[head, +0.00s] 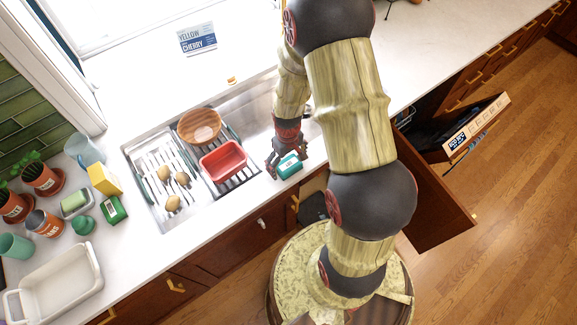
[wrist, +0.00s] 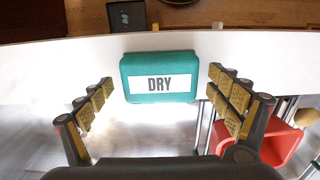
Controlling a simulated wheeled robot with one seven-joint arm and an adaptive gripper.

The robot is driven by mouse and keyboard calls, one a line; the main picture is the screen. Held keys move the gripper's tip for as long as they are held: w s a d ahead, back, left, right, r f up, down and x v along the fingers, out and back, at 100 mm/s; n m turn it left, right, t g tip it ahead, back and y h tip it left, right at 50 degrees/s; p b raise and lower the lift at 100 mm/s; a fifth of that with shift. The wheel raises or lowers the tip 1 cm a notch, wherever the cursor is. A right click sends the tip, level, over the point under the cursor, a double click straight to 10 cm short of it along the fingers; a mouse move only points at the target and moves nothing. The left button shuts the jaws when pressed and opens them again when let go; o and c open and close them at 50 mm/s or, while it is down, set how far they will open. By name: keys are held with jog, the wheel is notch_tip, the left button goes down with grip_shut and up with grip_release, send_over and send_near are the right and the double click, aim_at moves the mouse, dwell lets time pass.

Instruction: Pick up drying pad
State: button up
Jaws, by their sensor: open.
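The drying pad (wrist: 159,97) is a teal block with a white label reading "DRY". In the wrist view it sits near the top middle, at the counter's front edge beside the sink. In the head view the pad (head: 289,166) lies just below and right of my gripper. My gripper (head: 279,170) is open, with its fingers pointing down over the sink's right part. In the wrist view the fingers of my gripper (wrist: 160,105) stand wide apart, left and right of the pad, with clear gaps to it. Nothing is held.
A red tub (head: 223,160) and a wooden bowl (head: 199,127) stand in the sink left of my gripper. Several potatoes (head: 173,203) lie on the rack. A yellow box (head: 104,180), a green box (head: 113,210) and a white tray (head: 57,286) stand on the left counter.

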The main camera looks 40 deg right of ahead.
jog(key=shift+c, duration=0.6)
jog(key=c, duration=1.1)
jog(key=shift+c, duration=0.4)
jog(key=shift+w+r, duration=0.1)
jog(key=shift+r, duration=0.5)
jog(key=s+d+r+p, duration=0.1)
jog(key=s+d+r, duration=0.2)
jog(key=s+r, duration=0.8)
jog(key=s, duration=0.2)
jog(key=shift+s+r, duration=0.4)
jog(key=shift+d, duration=0.1)
